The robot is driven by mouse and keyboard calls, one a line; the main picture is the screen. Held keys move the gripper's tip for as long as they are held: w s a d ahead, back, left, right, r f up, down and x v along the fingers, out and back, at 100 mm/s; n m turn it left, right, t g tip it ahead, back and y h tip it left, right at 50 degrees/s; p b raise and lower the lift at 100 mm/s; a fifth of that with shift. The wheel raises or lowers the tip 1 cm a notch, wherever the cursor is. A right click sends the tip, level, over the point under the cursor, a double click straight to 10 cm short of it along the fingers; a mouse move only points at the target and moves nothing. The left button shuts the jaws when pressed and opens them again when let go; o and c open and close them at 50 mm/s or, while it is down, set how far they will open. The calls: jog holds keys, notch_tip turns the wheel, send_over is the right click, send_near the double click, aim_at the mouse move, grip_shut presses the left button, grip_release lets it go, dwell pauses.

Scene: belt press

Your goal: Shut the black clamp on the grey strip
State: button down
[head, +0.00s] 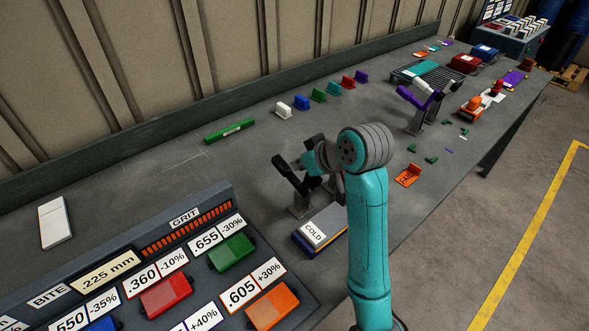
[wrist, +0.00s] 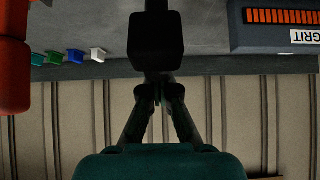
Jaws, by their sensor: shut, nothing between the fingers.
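The black clamp (head: 286,174) stands on a grey metal post on the bench, left of my arm in the head view. Its black arm slants up, so it looks raised. A black block, probably part of the clamp, fills the top centre of the wrist view (wrist: 155,40). My gripper (head: 307,160) is beside the clamp, partly hidden by my wrist. In the wrist view my gripper (wrist: 158,93) is shut and empty just below that block; I cannot tell if they touch. A low grey-topped block labelled COLD (head: 325,226) lies near the post; I cannot tell which part is the grey strip.
A panel (head: 128,262) with coloured buttons stands at front left. A second clamp with purple and white arms (head: 415,97) stands farther right. A green bar (head: 229,130) and several coloured blocks line the back. A blurred orange-red object (wrist: 14,75) is close at the wrist view's left.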

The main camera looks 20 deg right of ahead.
jog(key=shift+s+d+f, duration=0.1)
jog(key=shift+s+d, duration=0.15)
jog(key=shift+s, duration=0.55)
jog(key=shift+s+d, duration=0.25)
jog(key=shift+s, duration=0.5)
jog(key=c, duration=1)
grip_release()
jog(key=shift+o, duration=0.2)
jog(key=shift+s, duration=0.1)
